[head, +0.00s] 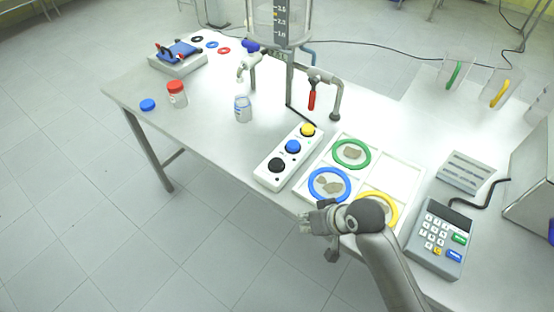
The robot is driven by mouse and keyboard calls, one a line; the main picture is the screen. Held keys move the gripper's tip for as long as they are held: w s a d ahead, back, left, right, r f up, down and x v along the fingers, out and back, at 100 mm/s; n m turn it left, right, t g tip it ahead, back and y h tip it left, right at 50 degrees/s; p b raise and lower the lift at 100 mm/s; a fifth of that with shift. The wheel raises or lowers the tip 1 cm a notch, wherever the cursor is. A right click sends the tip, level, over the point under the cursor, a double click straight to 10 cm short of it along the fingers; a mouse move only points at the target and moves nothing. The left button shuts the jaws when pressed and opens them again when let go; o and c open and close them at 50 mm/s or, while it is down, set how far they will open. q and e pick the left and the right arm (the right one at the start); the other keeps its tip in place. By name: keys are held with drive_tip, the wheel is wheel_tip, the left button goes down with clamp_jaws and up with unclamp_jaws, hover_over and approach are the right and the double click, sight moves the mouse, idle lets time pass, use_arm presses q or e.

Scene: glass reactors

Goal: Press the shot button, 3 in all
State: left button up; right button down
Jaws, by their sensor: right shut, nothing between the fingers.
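A white button box (268,178) lies on the table near its front edge. It carries a black button (277,165), a blue button (293,147) and a yellow button (308,130) in a row; the labels are too small to read, so I cannot tell which is the shot button. My right gripper (308,221) is shut and empty. In the picture it is below and right of the box, at the front edge of the sorting tray and apart from the buttons. My left gripper is not in view.
A white tray (399,173) holds green, blue and yellow rings beside the box. A keypad device (436,238) stands at right. Behind the box are a glass reactor (278,22), a red-handled tap (312,97) and a small bottle (242,109). The table's left front is mostly clear.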

drive_tip(key=w+a+r+y, duration=0.1)
drive_tip(key=w+a+r, duration=0.2)
drive_tip(key=w, duration=0.2)
drive_tip(key=w+a+r+y, duration=0.1)
drive_tip(key=w+a+r, duration=0.25)
drive_tip(key=w, duration=0.25)
wheel_tip(320, 180, up, 9)
drive_tip(key=y, duration=0.1)
hover_over(278, 159)
drive_tip(key=shift+f, duration=0.1)
wheel_tip(278, 159, down, 6)
drive_tip(key=b, duration=0.7)
drive_tip(key=shift+f, duration=0.25)
drive_tip(key=shift+f+b, duration=0.4)
drive_tip(key=shift+f, duration=0.75)
drive_tip(key=shift+f, duration=0.3)
